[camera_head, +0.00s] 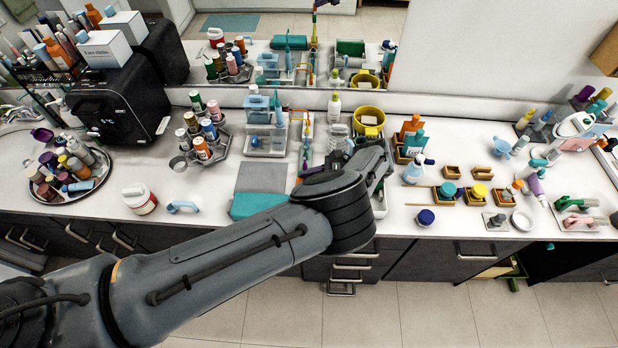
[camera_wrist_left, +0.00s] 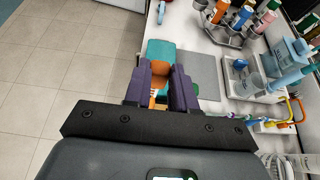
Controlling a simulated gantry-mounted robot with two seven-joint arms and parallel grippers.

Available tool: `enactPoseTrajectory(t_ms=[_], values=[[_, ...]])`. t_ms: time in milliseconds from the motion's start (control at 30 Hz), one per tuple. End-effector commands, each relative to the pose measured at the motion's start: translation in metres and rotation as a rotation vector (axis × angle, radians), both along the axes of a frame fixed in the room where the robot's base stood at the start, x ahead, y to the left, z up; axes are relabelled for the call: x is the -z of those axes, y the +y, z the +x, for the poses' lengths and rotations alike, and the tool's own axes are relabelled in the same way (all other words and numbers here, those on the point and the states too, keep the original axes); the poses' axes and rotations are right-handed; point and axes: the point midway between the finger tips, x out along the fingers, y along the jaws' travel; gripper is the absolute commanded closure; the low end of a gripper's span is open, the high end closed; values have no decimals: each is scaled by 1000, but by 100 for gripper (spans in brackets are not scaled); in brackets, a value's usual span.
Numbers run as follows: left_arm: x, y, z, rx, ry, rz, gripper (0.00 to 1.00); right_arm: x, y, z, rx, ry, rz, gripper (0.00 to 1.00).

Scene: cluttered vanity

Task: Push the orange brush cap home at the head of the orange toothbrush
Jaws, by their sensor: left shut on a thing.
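My left gripper (camera_wrist_left: 160,88) shows in the left wrist view as two purple fingers closed on a small orange piece (camera_wrist_left: 159,69), which looks like the orange brush cap. It is held just above the counter, close to the teal box. Below it, between the fingers, an orange and white bit (camera_wrist_left: 153,97) shows; it may be the head of the orange toothbrush, but the fingers hide most of it. I cannot tell whether cap and brush touch. In the head view my left arm covers the fingers; a small orange spot shows at its edge. My right gripper is not in view.
The teal box (camera_head: 258,206) and grey mat (camera_head: 262,177) lie left of my arm. The counter's front edge is close, with open floor beyond.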

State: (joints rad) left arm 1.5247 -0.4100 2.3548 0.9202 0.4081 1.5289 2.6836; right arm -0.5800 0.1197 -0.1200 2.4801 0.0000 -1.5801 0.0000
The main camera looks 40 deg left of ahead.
Motion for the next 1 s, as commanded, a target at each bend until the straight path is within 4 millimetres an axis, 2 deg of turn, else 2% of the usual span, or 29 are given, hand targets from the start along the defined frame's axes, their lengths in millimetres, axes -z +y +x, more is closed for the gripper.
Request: enactPoseTrajectory(t_ms=[1000], values=[[1,0,0,0,1,-1,100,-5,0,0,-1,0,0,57]])
